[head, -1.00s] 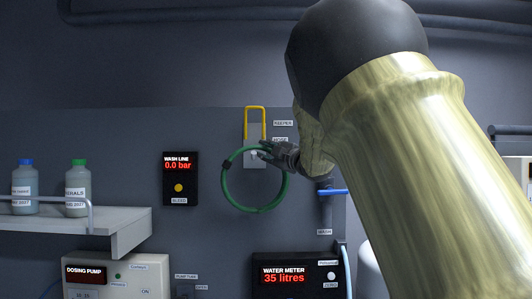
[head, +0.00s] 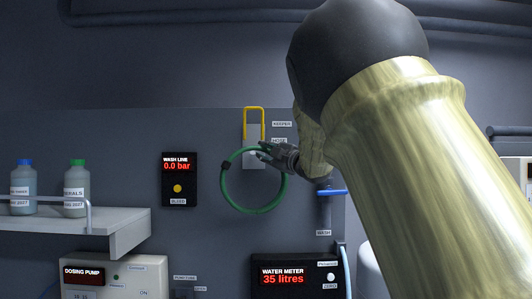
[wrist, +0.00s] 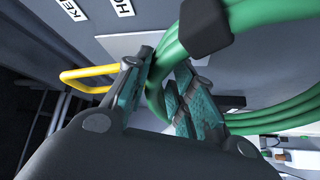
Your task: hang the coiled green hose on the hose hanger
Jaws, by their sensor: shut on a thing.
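The coiled green hose (head: 254,210) hangs as a ring from my gripper (head: 266,151), in front of the grey panel. A black band (head: 225,166) wraps the coil at its upper left. In the wrist view, my gripper (wrist: 162,88) is shut on the green hose (wrist: 275,22) between its two fingers. The hose hanger has a light plate (head: 254,133) and a yellow keeper loop (head: 254,108) standing up above the coil. The yellow loop also shows in the wrist view (wrist: 88,73). The hanger's peg is hidden behind the hose and fingers, so I cannot tell whether the coil touches it.
A wash line display (head: 179,178) reading 0.0 bar is left of the coil. A blue-handled valve (head: 331,192) is close on the right. A water meter (head: 290,277) is below. A shelf (head: 100,222) with bottles is at the left.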

